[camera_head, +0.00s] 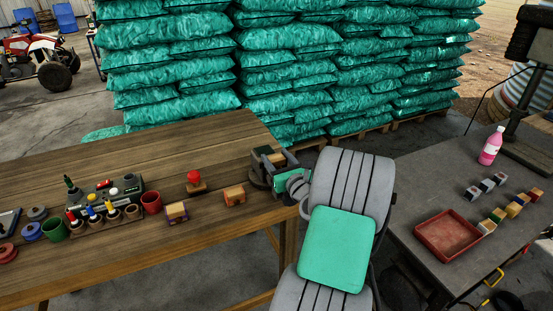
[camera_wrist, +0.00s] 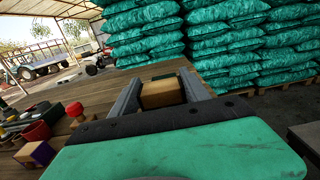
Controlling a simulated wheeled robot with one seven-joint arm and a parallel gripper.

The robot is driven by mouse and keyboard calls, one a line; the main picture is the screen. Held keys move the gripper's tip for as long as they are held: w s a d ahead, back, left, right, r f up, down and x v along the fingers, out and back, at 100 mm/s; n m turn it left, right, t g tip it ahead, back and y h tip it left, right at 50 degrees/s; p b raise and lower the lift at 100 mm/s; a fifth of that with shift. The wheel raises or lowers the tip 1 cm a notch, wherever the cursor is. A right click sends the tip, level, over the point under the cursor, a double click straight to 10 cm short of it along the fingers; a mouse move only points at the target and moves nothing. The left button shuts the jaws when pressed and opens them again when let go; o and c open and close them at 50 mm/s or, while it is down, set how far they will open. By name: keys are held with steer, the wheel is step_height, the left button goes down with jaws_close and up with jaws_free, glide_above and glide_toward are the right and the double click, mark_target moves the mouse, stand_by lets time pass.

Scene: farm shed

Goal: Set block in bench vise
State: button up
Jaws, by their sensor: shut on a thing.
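A wood-coloured block (camera_wrist: 162,94) sits between the two fingers of my gripper (camera_wrist: 160,98) in the wrist view, and the gripper is shut on it. In the head view my gripper (camera_head: 284,163) is at the right end of the wooden bench, right by the dark bench vise (camera_head: 257,172). The block (camera_head: 276,159) shows there only as a small brownish patch between fingers and vise. My wrist and fingers hide part of the vise. I cannot tell whether the block is between the vise jaws or just above them.
The wooden bench (camera_head: 110,170) bears another wooden block (camera_head: 234,195), a purple-sided block (camera_head: 177,212), a red-knobbed piece (camera_head: 195,180), cups and small bottles. A grey table (camera_head: 410,200) at right holds a red tray (camera_head: 447,234), small blocks and a pink bottle (camera_head: 491,147). Green sacks (camera_head: 290,60) stand behind.

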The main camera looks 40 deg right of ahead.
steer(key=shift+f, duration=0.2)
steer(key=o, duration=1.4)
steer(key=shift+r, duration=0.1)
steer(key=shift+r, duration=0.2)
steer(key=b+v, duration=0.1)
steer(key=v, duration=1.1)
steer(key=shift+b, duration=0.35)
